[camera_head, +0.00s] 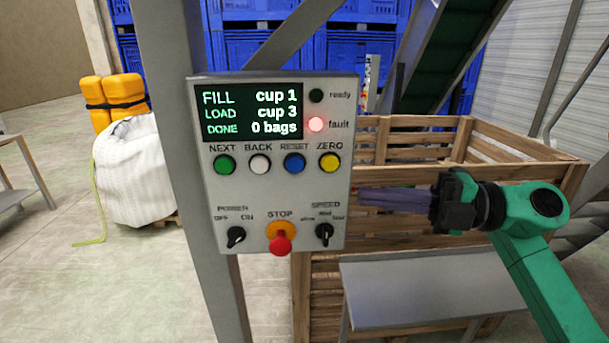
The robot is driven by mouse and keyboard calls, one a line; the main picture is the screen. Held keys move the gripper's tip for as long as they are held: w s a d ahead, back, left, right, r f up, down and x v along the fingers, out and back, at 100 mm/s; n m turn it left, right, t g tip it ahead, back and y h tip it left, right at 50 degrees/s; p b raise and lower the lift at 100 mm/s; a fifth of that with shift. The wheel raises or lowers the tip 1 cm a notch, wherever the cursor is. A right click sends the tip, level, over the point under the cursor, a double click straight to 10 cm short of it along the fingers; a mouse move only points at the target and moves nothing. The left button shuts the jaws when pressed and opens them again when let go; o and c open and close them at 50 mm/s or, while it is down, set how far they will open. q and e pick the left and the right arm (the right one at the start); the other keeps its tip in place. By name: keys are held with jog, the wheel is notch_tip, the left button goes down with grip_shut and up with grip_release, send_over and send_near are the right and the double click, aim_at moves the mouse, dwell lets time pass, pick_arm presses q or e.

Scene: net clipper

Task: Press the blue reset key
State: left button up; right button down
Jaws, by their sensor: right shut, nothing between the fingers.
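The blue RESET key (294,163) is on the grey control panel (336,200), in a row between the white BACK key (259,164) and the yellow ZERO key (329,163). The green NEXT key (224,165) is at the row's left end. The screen (249,113) reads FILL cup 1, LOAD cup 3, DONE 0 bags. The red fault lamp (316,124) is lit; the ready lamp (316,95) is dark. My right gripper (362,196) is shut and empty, right of the panel and lower than the blue key. My left gripper is not in view.
Below the keys are the POWER knob (236,236), red STOP button (281,243) and SPEED knob (324,234). A grey post (190,190) stands behind the panel. A wooden crate (520,152) and a grey shelf (430,285) are at the right.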

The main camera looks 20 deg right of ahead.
aim_at(308, 178)
jog(key=w+a+p, duration=0.7)
jog(key=w+a, duration=0.1)
jog(key=shift+r, duration=0.2)
jog(key=shift+w+d+f, duration=0.1)
jog(key=shift+w, duration=0.3)
jog(key=shift+f, duration=0.15)
